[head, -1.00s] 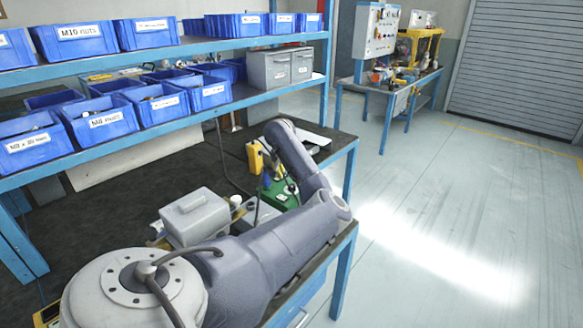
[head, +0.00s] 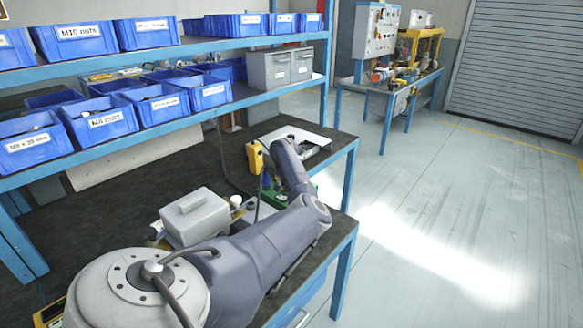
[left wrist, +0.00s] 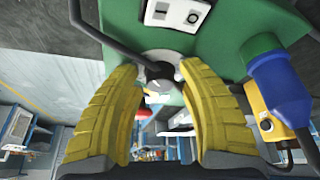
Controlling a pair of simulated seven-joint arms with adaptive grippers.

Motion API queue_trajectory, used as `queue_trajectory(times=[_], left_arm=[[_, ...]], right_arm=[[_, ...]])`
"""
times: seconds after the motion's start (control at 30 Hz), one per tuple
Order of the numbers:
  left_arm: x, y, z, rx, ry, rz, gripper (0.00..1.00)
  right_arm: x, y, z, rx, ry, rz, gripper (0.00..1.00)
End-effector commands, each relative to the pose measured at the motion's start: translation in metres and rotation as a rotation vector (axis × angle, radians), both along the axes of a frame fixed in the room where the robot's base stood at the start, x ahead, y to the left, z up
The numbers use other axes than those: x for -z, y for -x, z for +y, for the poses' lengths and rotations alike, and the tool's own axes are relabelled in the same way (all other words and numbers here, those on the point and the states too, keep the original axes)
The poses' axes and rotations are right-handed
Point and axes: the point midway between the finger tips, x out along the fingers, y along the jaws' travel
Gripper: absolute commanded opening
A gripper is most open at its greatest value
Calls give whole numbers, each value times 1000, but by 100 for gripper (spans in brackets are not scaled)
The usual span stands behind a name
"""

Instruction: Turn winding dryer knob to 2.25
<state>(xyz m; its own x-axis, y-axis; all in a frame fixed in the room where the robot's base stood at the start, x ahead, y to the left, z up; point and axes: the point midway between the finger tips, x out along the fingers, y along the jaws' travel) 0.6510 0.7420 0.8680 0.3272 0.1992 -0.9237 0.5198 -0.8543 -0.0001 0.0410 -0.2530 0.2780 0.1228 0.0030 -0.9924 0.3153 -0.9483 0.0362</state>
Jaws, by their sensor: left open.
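In the left wrist view my left gripper (left wrist: 160,72) has its two yellow fingers apart. A dark rounded part (left wrist: 160,71) on a pale round plate shows between the fingertips; contact cannot be told. Behind it is a green housing (left wrist: 225,42) with a white panel (left wrist: 176,13) bearing a small dark round control near the top edge. I cannot tell for sure which part is the winding dryer knob, and no scale is readable. In the head view my left arm mostly hides the green housing (head: 275,198), and its gripper is out of sight. My right gripper is not seen.
A blue plug-like part (left wrist: 277,82) and a yellow box (left wrist: 266,112) are right of the gripper. A black bar or cable (left wrist: 95,30) is at left. A grey lidded box (head: 195,217) stands on the bench, with blue bins (head: 107,120) shelved behind.

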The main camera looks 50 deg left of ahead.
Motion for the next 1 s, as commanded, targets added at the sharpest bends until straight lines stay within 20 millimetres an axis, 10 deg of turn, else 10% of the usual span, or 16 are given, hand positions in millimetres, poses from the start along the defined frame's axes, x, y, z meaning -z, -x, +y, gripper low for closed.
queue_trajectory(times=[0.13, 0.5, 1.0], left_arm=[[0, 0, 0, 0, 0, 0, 40], [0, 0, 0, 0, 0, 0, 0], [0, 1, 1, 129, 3, -1, 0]], right_arm=[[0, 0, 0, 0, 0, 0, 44], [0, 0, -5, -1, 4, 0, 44], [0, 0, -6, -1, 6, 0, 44]])
